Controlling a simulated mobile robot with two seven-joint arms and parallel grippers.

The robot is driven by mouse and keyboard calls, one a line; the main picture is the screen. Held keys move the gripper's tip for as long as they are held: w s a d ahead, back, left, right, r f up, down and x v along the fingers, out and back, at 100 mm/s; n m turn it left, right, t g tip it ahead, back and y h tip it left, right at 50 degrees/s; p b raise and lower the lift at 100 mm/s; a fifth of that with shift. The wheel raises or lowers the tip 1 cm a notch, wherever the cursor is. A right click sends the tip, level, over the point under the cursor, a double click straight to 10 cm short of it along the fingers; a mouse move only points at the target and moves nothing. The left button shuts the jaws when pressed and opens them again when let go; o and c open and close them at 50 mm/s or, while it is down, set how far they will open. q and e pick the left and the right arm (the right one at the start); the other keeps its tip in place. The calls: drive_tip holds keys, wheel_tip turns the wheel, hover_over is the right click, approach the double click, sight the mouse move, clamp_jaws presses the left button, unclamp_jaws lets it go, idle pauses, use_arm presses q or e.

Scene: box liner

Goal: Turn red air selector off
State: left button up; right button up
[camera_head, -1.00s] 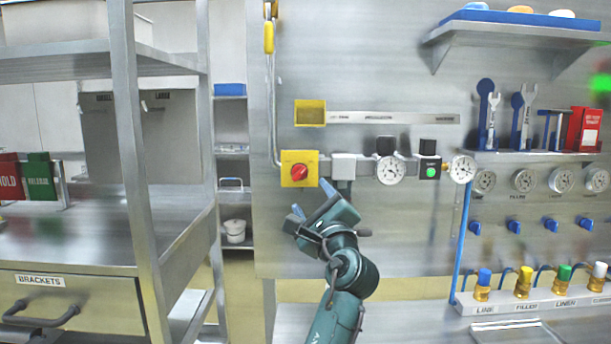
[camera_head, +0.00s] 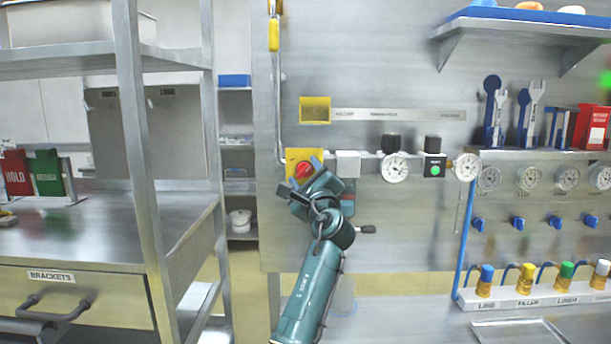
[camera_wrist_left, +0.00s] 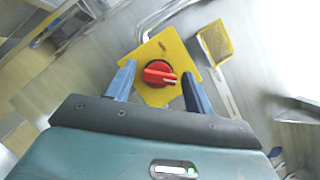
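The red air selector (camera_head: 303,170) is a round red knob on a yellow plate (camera_head: 292,158) on the metal wall panel. My left gripper (camera_head: 305,172) is in front of it and partly covers it and the plate in the head view. In the left wrist view the red knob (camera_wrist_left: 159,73) lies between the two blue fingers of the left gripper (camera_wrist_left: 158,84), with a gap on each side. The fingers are apart and the knob is beyond or level with their tips; the exact depth is unclear. My right gripper is not in view.
A yellow box (camera_head: 314,110) is mounted above the selector. A grey block (camera_head: 348,163) and a pressure gauge (camera_head: 395,167) sit to its right. A metal shelf frame (camera_head: 140,170) stands at the left. A pipe (camera_head: 278,100) runs down beside the plate.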

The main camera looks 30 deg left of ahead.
use_arm(q)
drive_tip(key=c, duration=0.8)
drive_tip(key=shift+n, duration=0.5)
drive_tip(key=n+g, duration=0.2)
drive_tip(key=n, duration=0.2)
drive_tip(key=shift+d+b, duration=0.1)
drive_tip(key=shift+b, duration=0.2)
drive_tip(key=n, duration=0.1)
drive_tip(key=n+g, duration=0.1)
drive_tip(key=n, duration=0.1)
drive_tip(key=n+h+p, duration=0.1)
drive_tip(key=n, duration=0.1)
drive_tip(key=shift+r+g, duration=0.25)
drive_tip(key=shift+g, duration=0.05)
drive_tip(key=n+h+p, duration=0.1)
drive_tip(key=n+h, duration=0.1)
drive_tip(key=n, duration=0.1)
drive_tip(key=shift+n+g, duration=0.3)
drive_tip(key=shift+n, duration=0.1)
drive_tip(key=n+h, duration=0.1)
drive_tip(key=n, duration=0.2)
drive_tip(key=shift+h, duration=0.3)
drive_tip(key=o, duration=1)
